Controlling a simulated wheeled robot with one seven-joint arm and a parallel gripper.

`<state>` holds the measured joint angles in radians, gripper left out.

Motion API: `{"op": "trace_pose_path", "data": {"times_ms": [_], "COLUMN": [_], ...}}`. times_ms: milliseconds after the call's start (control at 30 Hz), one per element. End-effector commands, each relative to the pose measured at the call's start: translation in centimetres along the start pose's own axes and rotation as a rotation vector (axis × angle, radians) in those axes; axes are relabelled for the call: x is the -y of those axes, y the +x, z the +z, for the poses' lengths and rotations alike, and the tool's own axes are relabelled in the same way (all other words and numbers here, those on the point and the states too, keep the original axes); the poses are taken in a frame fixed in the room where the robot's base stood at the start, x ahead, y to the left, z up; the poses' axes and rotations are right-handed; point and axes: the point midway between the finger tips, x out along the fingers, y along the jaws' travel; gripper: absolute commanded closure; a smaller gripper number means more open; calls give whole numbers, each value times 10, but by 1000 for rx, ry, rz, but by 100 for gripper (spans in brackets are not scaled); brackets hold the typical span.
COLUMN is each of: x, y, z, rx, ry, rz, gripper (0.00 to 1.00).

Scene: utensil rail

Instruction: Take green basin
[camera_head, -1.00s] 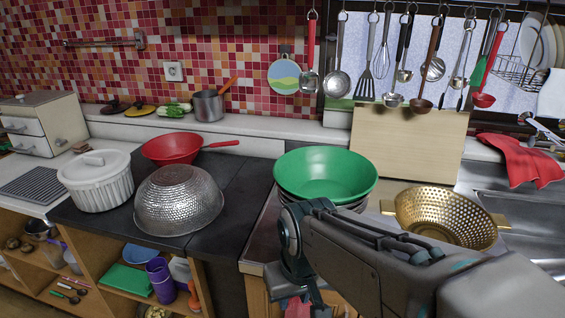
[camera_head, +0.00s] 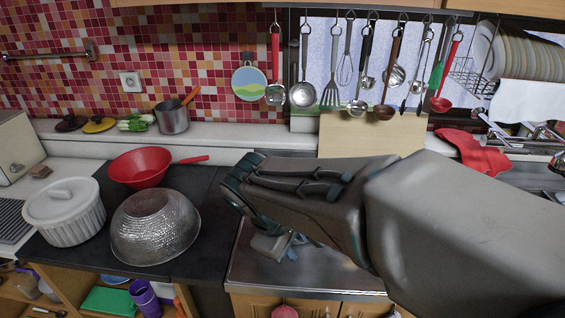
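The green basin does not show in the current head view. My arm covers the part of the counter where it stood, so I cannot tell where it is now. My gripper (camera_head: 280,247) is in front of the brown-grey counter (camera_head: 305,272), at the lower end of my bent wrist. Its fingers are small and partly hidden by the wrist, so their opening is unclear. I see nothing green at it.
A red pan (camera_head: 140,167), a perforated metal colander (camera_head: 155,228) and a white ribbed pot (camera_head: 64,212) stand on the left. Utensils hang from a rail above a wooden board (camera_head: 372,134). A red cloth (camera_head: 470,151) lies right.

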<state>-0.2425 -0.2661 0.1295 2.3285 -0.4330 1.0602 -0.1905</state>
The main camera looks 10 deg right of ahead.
Motion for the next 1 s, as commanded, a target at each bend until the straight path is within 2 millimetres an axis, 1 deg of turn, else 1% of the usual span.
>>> {"op": "trace_pose_path", "data": {"times_ms": [33,100,200,300,367,467,700,800,900,1000], "x": [-12,-20,-28,-33,-34,-37,-47,-51,-53,-54], "y": [-29,-47,-68,-79,-82,-74,-27,-12,-3,2], "z": [-8,-18,-31,-39,-42,-44,-43,-44,-44,-44], "rx": [10,23,37,45,48,53,54,53,51,50], "ry": [-89,-193,-302,-369,-391,-407,-406,-405,-404,-405], "rz": [44,104,170,214,228,237,235,236,236,237], "gripper": [72,72,72,72,72,72,72,72,72,72]}}
